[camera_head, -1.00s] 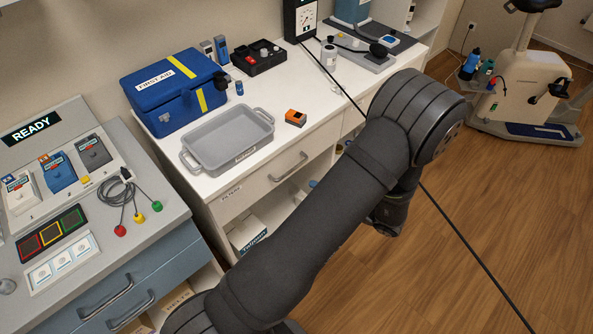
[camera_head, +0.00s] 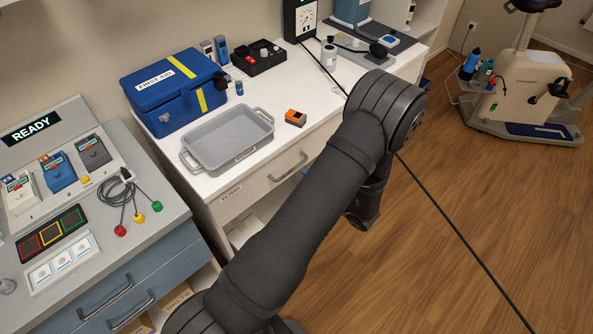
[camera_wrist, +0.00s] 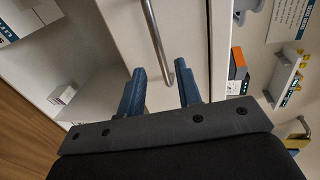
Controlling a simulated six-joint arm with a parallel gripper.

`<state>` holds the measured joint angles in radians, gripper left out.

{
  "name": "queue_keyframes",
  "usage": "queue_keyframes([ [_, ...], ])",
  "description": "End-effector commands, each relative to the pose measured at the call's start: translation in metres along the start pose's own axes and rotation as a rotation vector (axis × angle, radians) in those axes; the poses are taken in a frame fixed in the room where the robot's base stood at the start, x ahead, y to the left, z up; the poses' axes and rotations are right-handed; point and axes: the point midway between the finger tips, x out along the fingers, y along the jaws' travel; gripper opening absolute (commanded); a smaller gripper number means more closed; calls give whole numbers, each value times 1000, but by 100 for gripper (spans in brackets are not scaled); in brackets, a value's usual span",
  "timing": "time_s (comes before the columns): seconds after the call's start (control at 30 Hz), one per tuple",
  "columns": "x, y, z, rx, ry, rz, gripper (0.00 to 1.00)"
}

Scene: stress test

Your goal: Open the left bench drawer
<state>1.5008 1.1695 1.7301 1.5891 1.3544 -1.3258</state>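The white left bench drawer (camera_head: 250,189) has a "FILTERS" label and a grey bar handle (camera_head: 287,167). It looks shut, under the white worktop and below the grey tray. In the wrist view the metal handle (camera_wrist: 154,35) runs down from the top edge, its lower end near my fingertips. My gripper (camera_wrist: 160,68) is open, with one blue finger on each side of the handle's line. I cannot tell how deep the handle lies between the fingers, and I see no clear contact.
A grey tray (camera_head: 188,158), an orange device (camera_head: 295,118) and a blue first aid case (camera_head: 172,92) stand on the worktop. Open shelving lies under the drawer. A grey bench with blue drawers (camera_head: 130,285) stands at left. A dark cable crosses the view.

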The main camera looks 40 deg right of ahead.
Motion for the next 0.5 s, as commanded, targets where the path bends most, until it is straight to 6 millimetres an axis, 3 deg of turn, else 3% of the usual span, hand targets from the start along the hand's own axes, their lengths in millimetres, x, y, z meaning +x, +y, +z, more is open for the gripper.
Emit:
queue_keyframes([
  [0.2, 38, 0, 1, 0, -4, 0, 32],
  [0.5, 57, 0, 0, 0, 0, 0, 32],
])
